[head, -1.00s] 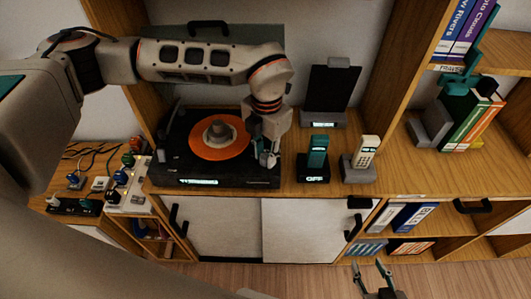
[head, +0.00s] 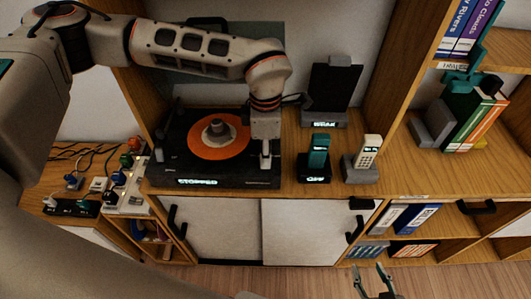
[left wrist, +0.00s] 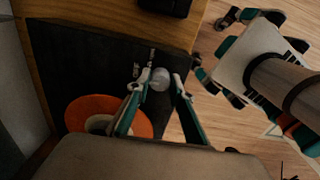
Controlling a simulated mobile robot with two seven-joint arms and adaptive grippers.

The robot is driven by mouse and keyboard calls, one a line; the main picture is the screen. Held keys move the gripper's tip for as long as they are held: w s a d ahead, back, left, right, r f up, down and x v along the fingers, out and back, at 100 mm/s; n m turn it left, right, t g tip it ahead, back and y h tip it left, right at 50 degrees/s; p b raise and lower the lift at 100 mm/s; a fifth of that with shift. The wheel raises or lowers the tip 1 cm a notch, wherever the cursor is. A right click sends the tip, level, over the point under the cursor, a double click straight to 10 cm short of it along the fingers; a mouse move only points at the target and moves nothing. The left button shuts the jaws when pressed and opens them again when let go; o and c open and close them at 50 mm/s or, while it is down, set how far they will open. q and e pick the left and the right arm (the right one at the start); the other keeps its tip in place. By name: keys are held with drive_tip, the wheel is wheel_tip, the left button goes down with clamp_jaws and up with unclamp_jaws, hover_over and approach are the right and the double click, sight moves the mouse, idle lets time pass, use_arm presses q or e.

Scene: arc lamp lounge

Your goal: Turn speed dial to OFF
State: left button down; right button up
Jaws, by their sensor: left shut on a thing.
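The black record player (head: 215,182) stands on the wooden shelf with an orange record (head: 215,140) on it. Its front display reads "STOPPED". My left gripper (head: 266,160) points down at the player's right front corner and hides the speed dial in the head view. In the left wrist view the round pale grey speed dial (left wrist: 160,78) sits between the fingertips of my left gripper (left wrist: 158,88), which is shut on it. The dial's marks are too small to read. My right gripper (head: 374,281) is open and empty at the bottom, over the floor.
Two handsets on stands, a teal one (head: 318,155) and a cream one (head: 367,152), stand right of the player. A dark upright panel (head: 333,88) stands behind them. Cables and plugs (head: 120,180) lie at left. Books (head: 470,120) fill the right shelves.

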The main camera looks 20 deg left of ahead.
use_arm(q)
drive_tip(key=shift+r+m, duration=0.15)
drive_tip(key=shift+m, duration=0.85)
drive_tip(key=c, duration=1.8)
unclamp_jaws()
wheel_tip(320, 180, up, 12)
drive_tip(key=shift+s+f, duration=0.1)
drive_tip(key=shift+s, duration=0.1)
